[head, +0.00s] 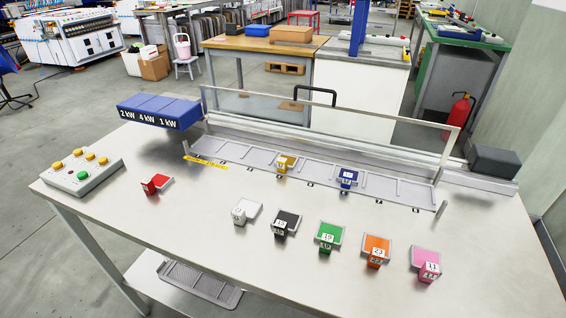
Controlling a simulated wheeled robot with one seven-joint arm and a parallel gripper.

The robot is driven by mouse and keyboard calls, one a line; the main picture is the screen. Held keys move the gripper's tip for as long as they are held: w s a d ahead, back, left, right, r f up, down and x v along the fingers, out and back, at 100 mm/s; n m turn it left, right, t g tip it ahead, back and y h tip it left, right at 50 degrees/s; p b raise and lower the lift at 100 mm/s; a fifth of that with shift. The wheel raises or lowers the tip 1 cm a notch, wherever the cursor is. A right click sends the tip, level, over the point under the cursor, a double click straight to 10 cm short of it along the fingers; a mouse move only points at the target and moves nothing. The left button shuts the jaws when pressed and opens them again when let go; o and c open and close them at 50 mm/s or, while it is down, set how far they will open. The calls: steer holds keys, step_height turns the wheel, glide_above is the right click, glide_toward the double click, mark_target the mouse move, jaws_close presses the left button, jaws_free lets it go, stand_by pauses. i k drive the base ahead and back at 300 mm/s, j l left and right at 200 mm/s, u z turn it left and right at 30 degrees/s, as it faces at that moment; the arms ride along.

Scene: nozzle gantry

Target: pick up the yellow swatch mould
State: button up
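The yellow swatch mould (289,161) sits in the long grey slotted tray (225,148) of the gantry, left of its middle. It has a small labelled block at its front; the label is too small to read surely. A blue mould (348,176) sits in the same tray, further right. My gripper is not in view, and nothing in view touches the yellow mould.
Red (156,184), white (247,210), black (287,222), green (329,235), orange (376,248) and pink (427,262) moulds stand on the table in front. A clear gantry panel (385,120) rises behind the tray. A button box (82,172) stands left.

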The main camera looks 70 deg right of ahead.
mark_target(284, 163)
steer(key=z, duration=2.3)
steer(key=l+u, duration=0.55)
steer(key=u, duration=0.2)
steer(key=i, duration=0.05)
